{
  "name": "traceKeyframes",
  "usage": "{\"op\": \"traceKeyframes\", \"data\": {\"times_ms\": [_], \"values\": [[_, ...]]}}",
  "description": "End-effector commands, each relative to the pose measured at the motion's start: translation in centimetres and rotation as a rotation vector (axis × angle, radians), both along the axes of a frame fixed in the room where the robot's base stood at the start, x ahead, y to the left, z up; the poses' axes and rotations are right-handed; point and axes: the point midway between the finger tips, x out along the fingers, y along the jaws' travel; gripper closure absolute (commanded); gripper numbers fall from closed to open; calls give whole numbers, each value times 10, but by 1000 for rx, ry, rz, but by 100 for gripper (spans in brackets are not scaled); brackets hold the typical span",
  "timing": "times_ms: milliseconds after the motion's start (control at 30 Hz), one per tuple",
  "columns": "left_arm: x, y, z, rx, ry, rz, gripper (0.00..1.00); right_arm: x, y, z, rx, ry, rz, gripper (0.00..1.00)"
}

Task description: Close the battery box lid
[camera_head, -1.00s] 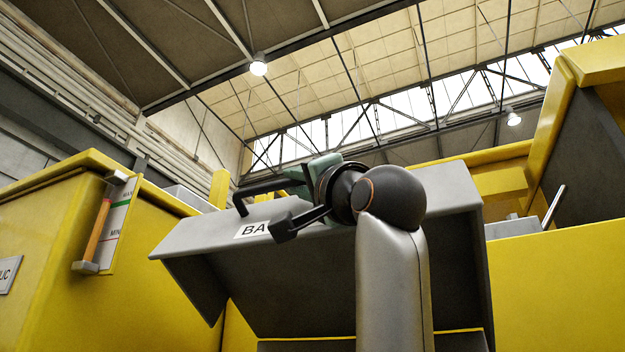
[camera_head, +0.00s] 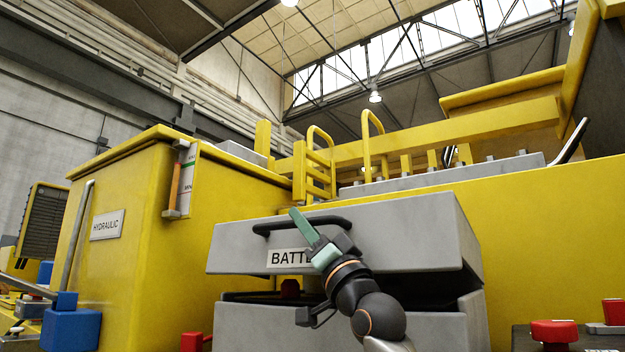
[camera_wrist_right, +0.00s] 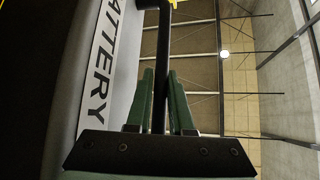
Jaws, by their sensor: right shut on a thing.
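The battery box lid (camera_head: 400,232) is grey, with a black bar handle (camera_head: 270,229) and a partly hidden "BATTERY" label (camera_head: 283,258) on its front. It hangs over the grey battery box (camera_head: 255,328), with a dark gap between them that is wider at the right. My right gripper (camera_head: 299,217), with green fingers, is at the lid handle, its arm rising from below. In the right wrist view the handle bar (camera_wrist_right: 162,50) runs between the two green fingers (camera_wrist_right: 160,78), which are shut on it. My left gripper is not in view.
A yellow hydraulic tank (camera_head: 130,240) stands left of the box, with an orange level gauge (camera_head: 174,185). A yellow body panel (camera_head: 540,230) is at the right. Red knobs (camera_head: 555,331) are at the lower right, and a blue block (camera_head: 70,326) is at the lower left.

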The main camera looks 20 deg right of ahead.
Motion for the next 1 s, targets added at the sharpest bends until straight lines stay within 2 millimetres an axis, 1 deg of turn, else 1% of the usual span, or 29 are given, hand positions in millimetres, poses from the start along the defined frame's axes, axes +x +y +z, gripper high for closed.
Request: {"op": "traceKeyframes", "data": {"times_ms": [33,200,400,700,1000], "values": [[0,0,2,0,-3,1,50,5,-1,-10,-7,-1,-2,100],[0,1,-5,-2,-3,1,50,10,-2,-35,-14,-12,-1,100],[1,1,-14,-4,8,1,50,9,-2,-53,-14,-15,-1,100],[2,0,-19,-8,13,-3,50,10,-2,-65,-14,-13,0,100],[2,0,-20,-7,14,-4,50,11,-1,-69,-16,-5,2,100]]}}
